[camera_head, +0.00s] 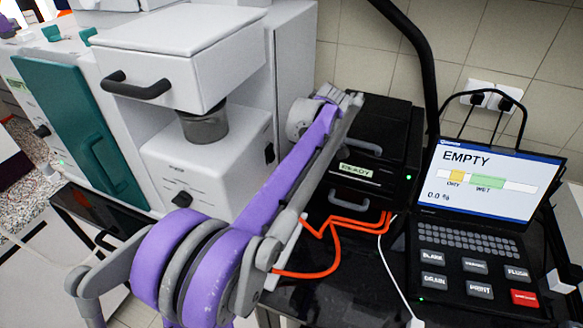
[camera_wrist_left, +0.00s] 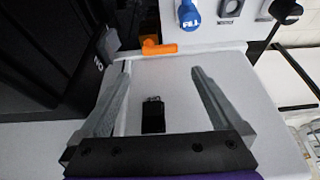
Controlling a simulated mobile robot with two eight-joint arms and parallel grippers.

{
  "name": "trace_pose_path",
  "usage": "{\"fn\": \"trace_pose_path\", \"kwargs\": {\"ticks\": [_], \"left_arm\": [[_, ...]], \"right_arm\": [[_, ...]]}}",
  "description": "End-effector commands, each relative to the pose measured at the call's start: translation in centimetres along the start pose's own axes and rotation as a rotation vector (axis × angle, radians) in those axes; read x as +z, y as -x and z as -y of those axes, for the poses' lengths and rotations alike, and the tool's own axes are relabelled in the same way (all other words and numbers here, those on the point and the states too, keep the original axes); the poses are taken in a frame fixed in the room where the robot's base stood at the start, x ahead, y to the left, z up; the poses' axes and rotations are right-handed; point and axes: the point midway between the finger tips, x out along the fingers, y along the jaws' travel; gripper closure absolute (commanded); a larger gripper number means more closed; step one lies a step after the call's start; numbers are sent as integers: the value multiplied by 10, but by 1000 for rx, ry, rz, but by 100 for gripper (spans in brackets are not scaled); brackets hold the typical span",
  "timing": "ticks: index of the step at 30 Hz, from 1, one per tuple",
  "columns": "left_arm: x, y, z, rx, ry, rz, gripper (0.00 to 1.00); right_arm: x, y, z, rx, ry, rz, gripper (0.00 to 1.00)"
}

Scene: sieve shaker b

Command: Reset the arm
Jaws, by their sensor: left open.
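My left arm (camera_head: 285,172) is a purple and grey linkage that crosses the middle of the head view, from the lower left up toward the black box. Its gripper cannot be made out clearly there. In the left wrist view my left gripper (camera_wrist_left: 160,70) is open, its two grey fingers wide apart with nothing held between them. Beyond the fingers are a pale flat surface (camera_wrist_left: 178,90), a small black piece (camera_wrist_left: 153,117) and an orange piece (camera_wrist_left: 159,48). My right gripper is in neither view.
A white machine (camera_head: 205,175) with a drawer-like top stands behind the arm. A black box (camera_head: 385,125) labelled READY, an orange cable (camera_head: 335,235) and a console (camera_head: 480,190) reading EMPTY are to the right. A blue FILL knob (camera_wrist_left: 188,14) shows in the wrist view.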

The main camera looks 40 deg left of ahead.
Motion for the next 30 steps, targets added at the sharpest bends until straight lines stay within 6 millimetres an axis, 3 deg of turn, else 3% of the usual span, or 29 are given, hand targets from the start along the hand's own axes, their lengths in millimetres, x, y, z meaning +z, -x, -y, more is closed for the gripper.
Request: {"fn": "trace_pose_path", "kwargs": {"ticks": [10,14,17,23,30], "left_arm": [[0,0,0,1,-3,1,0],[10,2,9,27,-77,17,0],[29,5,28,82,-234,47,0],[87,2,93,288,-737,99,0],[151,-24,176,579,-1307,53,0]], "right_arm": [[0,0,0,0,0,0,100],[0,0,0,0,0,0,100],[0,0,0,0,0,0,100],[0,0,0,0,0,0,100],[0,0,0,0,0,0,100]]}}
